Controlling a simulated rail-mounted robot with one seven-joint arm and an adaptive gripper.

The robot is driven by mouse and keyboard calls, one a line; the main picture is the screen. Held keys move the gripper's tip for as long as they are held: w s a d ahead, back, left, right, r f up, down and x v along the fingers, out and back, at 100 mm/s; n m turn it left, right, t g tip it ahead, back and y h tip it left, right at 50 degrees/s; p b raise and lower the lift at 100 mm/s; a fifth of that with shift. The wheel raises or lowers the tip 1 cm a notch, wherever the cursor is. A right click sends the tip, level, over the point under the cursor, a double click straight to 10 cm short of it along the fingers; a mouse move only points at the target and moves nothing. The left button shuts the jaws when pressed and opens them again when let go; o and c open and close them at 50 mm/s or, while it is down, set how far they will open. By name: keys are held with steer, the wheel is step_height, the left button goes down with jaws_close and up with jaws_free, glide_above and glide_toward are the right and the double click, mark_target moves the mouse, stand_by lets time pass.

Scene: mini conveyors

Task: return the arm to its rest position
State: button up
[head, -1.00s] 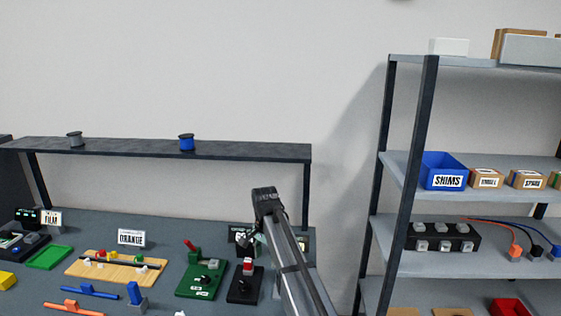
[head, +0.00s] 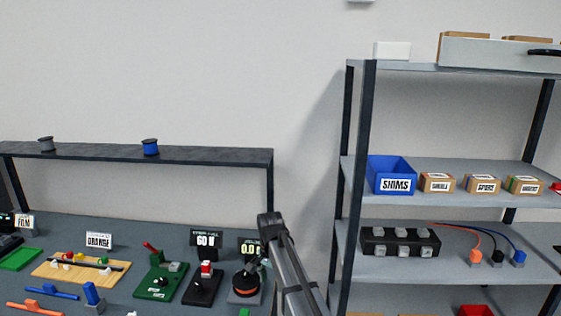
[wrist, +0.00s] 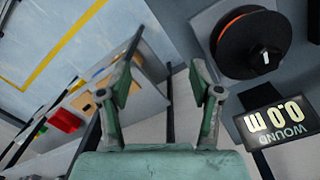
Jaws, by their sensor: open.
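My gripper (wrist: 162,88) is open, its two green-grey fingers spread wide with nothing between them in the wrist view. In the head view my arm (head: 288,260) rises from the bottom edge, and its end hangs by the right end of the bench, partly hidden. A black reel with an orange rim (head: 245,284) stands close to it. The reel also shows in the wrist view (wrist: 243,45), to the right of the fingers and apart from them. No rest mark is visible.
A display reading 0.0 M (wrist: 274,120) is near the right finger. The bench (head: 110,225) carries several fixtures and a 60 display (head: 206,240). A shelf rack with a dark post (head: 362,180), a blue SHIMS bin (head: 391,176) and several boxes stands right of my arm.

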steer(key=s+d+f+n+g, duration=0.1)
steer(key=s+d+f, duration=0.4)
steer(key=s+f, duration=0.4)
steer(key=s+d+f+n+g, duration=0.15)
steer(key=s+d+f, duration=0.35)
steer(key=f, duration=0.6)
steer(key=s+d+f+n+g, duration=0.1)
steer(key=s+d+f, duration=0.3)
steer(key=s+f, duration=0.55)
steer(key=s+d+f+n+g, duration=0.1)
steer(key=s+d+f, duration=0.1)
steer(key=s, duration=0.8)
steer(key=s+d+f+n, duration=0.1)
steer(key=s+f, duration=0.4)
steer(key=s, duration=0.5)
steer(key=s+d+f+n+g, duration=0.1)
steer(key=s+d+f+n, duration=0.1)
steer(key=s, duration=0.8)
steer(key=shift+d+f+g, duration=0.35)
steer(key=shift+d+f, duration=0.2)
steer(key=shift+f, duration=0.3)
steer(key=shift+d, duration=0.1)
